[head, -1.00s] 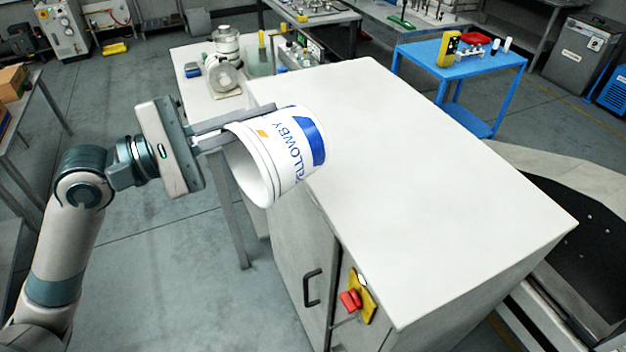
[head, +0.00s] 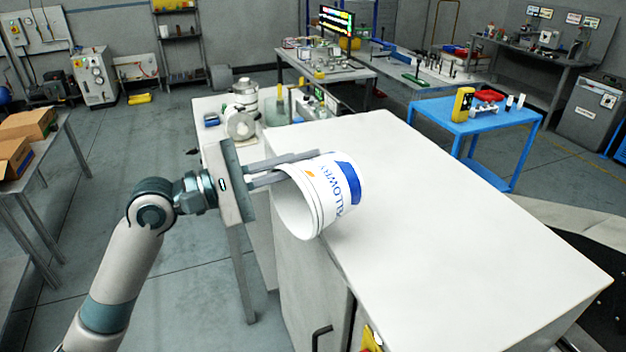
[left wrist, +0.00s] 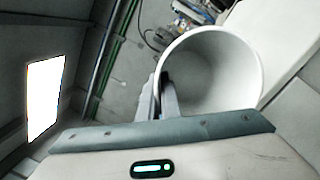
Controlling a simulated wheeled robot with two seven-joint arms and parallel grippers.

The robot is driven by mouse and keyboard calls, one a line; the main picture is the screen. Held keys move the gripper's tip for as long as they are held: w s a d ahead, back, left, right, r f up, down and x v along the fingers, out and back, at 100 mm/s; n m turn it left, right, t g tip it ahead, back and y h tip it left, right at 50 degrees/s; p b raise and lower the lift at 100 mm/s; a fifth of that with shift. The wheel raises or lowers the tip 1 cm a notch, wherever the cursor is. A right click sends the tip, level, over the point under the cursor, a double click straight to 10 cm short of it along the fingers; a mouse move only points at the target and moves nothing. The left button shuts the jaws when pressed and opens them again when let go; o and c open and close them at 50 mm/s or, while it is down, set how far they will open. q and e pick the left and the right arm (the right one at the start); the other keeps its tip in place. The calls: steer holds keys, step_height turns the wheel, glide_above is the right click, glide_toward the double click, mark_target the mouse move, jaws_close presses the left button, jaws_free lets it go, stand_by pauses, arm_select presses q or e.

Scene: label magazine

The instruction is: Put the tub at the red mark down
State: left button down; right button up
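The white tub (head: 335,200) has blue print and an orange patch. It is tipped on its side, its open mouth facing my left gripper (head: 300,166). The gripper is shut on the tub's wall near the rim, one finger outside and one reaching into the mouth. The tub is at the left edge of the white cabinet top (head: 430,220); I cannot tell whether it touches it. In the left wrist view the tub's round mouth (left wrist: 215,75) opens beside my fingers (left wrist: 158,98), and its inside looks empty. No red mark shows on the cabinet top. My right gripper is not in view.
The cabinet top is bare right of the tub. Behind it, a bench (head: 212,104) carries metal parts and bottles. A blue table (head: 480,125) with a yellow device and red items stands back right. A table with cardboard boxes (head: 25,125) is at the left.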

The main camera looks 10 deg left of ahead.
arm_select(q)
steer(key=w+f, duration=0.1)
steer(key=w, duration=0.1)
steer(key=w+d+f, duration=0.1)
steer(key=shift+w+f, duration=0.15)
steer(key=shift+w, duration=0.2)
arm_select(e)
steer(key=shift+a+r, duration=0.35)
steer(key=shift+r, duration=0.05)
arm_select(q)
steer(key=shift+f+p, duration=0.7)
steer(key=shift+f, duration=1.3)
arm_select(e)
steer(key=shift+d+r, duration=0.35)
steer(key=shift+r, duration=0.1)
arm_select(q)
steer(key=shift+f, duration=0.35)
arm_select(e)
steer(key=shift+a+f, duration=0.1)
arm_select(q)
steer(key=c, duration=2)
jaws_free()
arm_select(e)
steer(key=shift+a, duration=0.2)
